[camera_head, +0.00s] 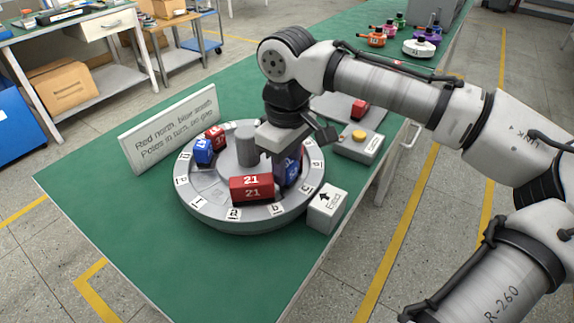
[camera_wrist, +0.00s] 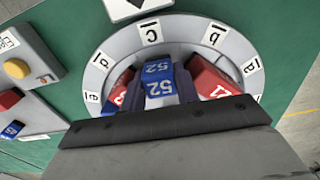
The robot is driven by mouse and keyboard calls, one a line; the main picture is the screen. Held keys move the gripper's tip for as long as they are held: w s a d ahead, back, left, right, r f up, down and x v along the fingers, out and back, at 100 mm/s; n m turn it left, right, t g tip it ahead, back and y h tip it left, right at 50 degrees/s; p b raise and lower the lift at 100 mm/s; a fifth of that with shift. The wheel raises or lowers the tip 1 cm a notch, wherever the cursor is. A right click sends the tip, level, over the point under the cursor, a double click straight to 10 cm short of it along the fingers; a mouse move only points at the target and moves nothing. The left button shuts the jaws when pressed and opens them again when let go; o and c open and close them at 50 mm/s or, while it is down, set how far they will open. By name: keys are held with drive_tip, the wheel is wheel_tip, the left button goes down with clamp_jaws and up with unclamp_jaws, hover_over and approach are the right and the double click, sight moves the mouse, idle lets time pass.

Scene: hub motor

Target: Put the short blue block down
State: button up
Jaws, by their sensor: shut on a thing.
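My gripper (camera_head: 283,170) points down over the grey round ring fixture (camera_head: 200,205) and is shut on a blue block marked 52 (camera_wrist: 157,82). In the head view the blue block (camera_head: 293,170) is partly hidden by the fingers. It sits low, at the ring's inner seats near label c; whether it touches the seat I cannot tell. A red block marked 21 (camera_head: 251,189) lies beside it, and also shows in the wrist view (camera_wrist: 208,78). Another red block (camera_wrist: 121,90) shows on the other side in the wrist view.
Another blue block (camera_head: 203,150) and a red block (camera_head: 215,137) stand at the ring's left. A lettered sign (camera_head: 170,127) stands behind. A yellow-button box (camera_head: 358,143), a tray with a red block (camera_head: 360,109) and an arrow box (camera_head: 327,206) lie right. The green table's front left is clear.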

sight(287, 163)
drive_tip(key=shift+s+f, duration=0.1)
drive_tip(key=shift+f, duration=0.25)
drive_tip(key=shift+s+f, duration=0.2)
drive_tip(key=shift+f, duration=0.25)
drive_tip(key=shift+c, duration=0.2)
drive_tip(key=o, duration=0.8)
drive_tip(key=shift+f, duration=0.1)
drive_tip(key=r, duration=0.8)
drive_tip(key=r+p, duration=0.1)
drive_tip(key=r, duration=0.3)
drive_tip(key=shift+w, duration=0.3)
drive_tip(key=shift+r, duration=0.7)
